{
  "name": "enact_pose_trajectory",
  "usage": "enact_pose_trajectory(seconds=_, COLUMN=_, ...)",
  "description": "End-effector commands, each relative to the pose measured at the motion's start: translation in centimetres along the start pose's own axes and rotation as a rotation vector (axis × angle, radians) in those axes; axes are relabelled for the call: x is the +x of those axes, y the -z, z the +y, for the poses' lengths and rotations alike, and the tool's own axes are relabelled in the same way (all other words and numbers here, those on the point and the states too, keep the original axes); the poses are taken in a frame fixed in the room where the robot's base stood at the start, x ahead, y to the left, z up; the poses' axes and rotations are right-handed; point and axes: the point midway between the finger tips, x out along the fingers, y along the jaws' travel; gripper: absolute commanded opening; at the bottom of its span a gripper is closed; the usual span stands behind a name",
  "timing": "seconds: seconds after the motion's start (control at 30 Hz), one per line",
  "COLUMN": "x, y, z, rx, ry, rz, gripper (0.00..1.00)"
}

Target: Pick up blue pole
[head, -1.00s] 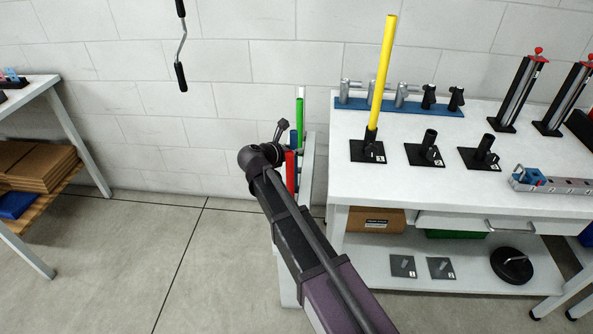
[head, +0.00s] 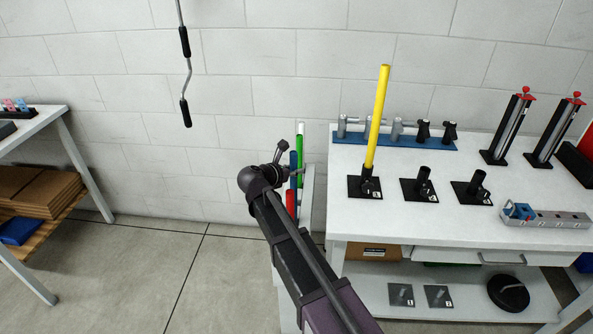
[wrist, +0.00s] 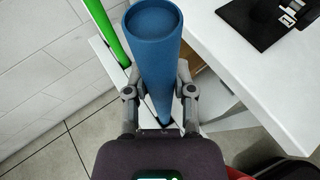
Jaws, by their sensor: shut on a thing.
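The blue pole (head: 293,170) stands roughly upright in the rack beside the white table, behind the end of my arm in the head view. In the wrist view the blue pole (wrist: 155,48) runs between the fingers of my gripper (wrist: 158,95), its round top toward the camera. My gripper is shut on it. In the head view my gripper (head: 296,170) is small and partly hidden by my wrist. The pole's lower end is hidden in the head view.
A green pole (head: 300,145) and a red pole (head: 290,203) stand close by in the rack (head: 308,195). The white table (head: 400,230) at right holds a yellow pole (head: 377,115) in a black stand and empty black stands. A crank handle (head: 186,70) hangs at upper left.

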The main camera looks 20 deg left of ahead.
Motion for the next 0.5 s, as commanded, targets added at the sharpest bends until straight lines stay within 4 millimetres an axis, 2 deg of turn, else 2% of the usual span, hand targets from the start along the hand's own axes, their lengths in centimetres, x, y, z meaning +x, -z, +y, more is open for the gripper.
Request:
enact_pose_trajectory(seconds=0.03, x=-0.5, y=-1.2, z=0.0, rx=0.0, ry=0.0, rz=0.0, gripper=0.0)
enact_pose_trajectory(seconds=0.5, x=-2.6, y=-6.2, z=0.0, rx=0.0, ry=0.0, rz=0.0, gripper=0.0)
